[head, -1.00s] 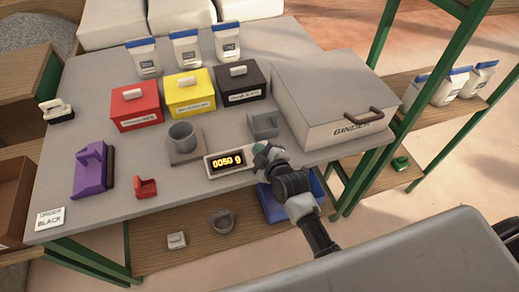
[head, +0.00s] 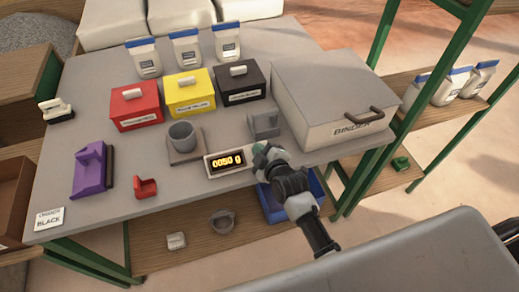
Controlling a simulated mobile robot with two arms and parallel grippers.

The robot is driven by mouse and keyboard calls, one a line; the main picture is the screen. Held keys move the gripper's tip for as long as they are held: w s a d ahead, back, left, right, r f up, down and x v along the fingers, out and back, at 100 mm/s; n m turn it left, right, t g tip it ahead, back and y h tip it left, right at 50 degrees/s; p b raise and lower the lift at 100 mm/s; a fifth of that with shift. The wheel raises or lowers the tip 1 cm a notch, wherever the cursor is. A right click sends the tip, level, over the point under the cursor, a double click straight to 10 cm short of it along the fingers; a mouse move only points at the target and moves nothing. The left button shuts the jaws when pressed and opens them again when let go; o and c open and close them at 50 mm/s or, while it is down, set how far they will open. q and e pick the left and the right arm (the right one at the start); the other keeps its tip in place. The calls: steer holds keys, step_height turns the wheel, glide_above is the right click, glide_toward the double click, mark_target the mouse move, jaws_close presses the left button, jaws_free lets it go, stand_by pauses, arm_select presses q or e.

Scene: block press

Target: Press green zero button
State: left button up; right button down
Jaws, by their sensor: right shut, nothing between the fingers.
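The scale's display box (head: 226,162) stands at the table's front edge and reads 0050 g. A small green patch (head: 258,148), which looks like the zero button, shows at the box's right end, partly hidden by my gripper. My right gripper (head: 264,158) is shut and empty, with its tips at or right beside the green patch. I cannot tell whether they touch it. A grey cup (head: 182,136) stands on the scale's plate (head: 186,158), left of and behind the display. My left gripper is not in view.
A grey scoop-like piece (head: 265,123) stands just behind my right gripper. A large binder box (head: 330,92) is to the right. Red (head: 136,108), yellow (head: 190,94) and black (head: 240,84) lidded boxes stand behind. A small red scoop (head: 145,188) lies left of the display.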

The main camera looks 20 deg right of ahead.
steer(key=shift+w+f+b, duration=0.25)
steer(key=shift+f+b, duration=0.05)
steer(key=shift+f, duration=0.15)
stand_by(0.6)
steer(key=shift+r, duration=0.1)
steer(key=shift+s+r+p, duration=0.5)
steer(key=shift+r+p, duration=0.2)
steer(key=shift+p, duration=0.4)
steer(key=r+p, duration=0.1)
steer(key=s+r+p, duration=0.1)
steer(key=r+p, duration=0.1)
steer(key=s+r+p, duration=0.1)
steer(key=p, duration=0.1)
steer(key=shift+s+r, duration=0.2)
steer(key=shift+s, duration=0.05)
